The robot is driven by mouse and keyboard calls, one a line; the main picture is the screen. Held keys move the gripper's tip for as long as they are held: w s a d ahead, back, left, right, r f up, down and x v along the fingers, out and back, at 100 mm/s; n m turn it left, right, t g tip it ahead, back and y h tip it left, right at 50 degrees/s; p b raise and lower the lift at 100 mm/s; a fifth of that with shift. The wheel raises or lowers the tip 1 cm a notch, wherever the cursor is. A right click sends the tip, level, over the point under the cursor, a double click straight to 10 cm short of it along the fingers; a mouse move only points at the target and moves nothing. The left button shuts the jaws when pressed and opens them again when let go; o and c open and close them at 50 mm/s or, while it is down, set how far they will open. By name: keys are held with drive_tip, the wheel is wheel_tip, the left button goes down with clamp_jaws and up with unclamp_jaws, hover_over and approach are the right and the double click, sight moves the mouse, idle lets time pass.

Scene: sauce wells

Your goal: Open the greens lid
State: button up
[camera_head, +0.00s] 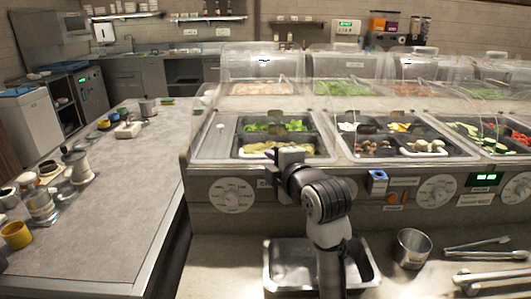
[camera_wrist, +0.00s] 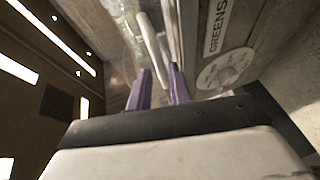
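The greens well (camera_head: 262,148) is the leftmost front well, with leafy greens in its back part and a yellowish-green food in front. A clear lid seems to lie over it, but its edges are hard to make out. In the wrist view a pale bar handle (camera_wrist: 152,45) runs beside the GREENS label (camera_wrist: 216,27). My gripper (camera_head: 284,156) is at the front edge of this well. In the wrist view its two purple fingers (camera_wrist: 159,82) are apart, with the handle's near end between or just beyond the tips. I cannot tell whether they touch it.
A dial (camera_head: 232,195) and a blue-topped dispenser (camera_head: 377,182) are on the counter front. A metal pan (camera_head: 290,262) lies below my arm; a steel cup (camera_head: 412,248) and tongs (camera_head: 487,250) are at right. More covered wells extend right. A grey table (camera_head: 100,220) stands left.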

sight(266, 158)
drive_tip(key=shift+p+x, duration=0.35)
drive_tip(key=shift+x, duration=1.75)
drive_tip(key=shift+c, duration=0.4)
clamp_jaws()
